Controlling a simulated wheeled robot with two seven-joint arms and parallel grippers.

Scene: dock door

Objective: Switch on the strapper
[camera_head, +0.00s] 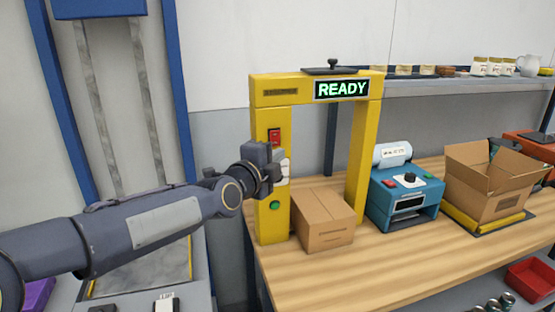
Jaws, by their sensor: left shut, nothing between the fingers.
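The strapper (364,150) is a yellow arch on the wooden bench. Its display (342,90) reads READY in lit green letters. A red switch (274,137) sits on its left post, with a green button (275,205) lower down. My left gripper (281,168) is shut and empty at the left post, between the red switch and the green button. It covers part of the post there; I cannot tell whether it touches it. A closed cardboard box (324,220) stands in the arch opening. My right gripper is not in view.
A blue machine (404,195) with a label roll stands right of the strapper. Farther right, an open cardboard box (494,185) rests on a yellow-edged scale. A shelf (450,88) with jars runs along the wall. The front of the bench (350,275) is clear.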

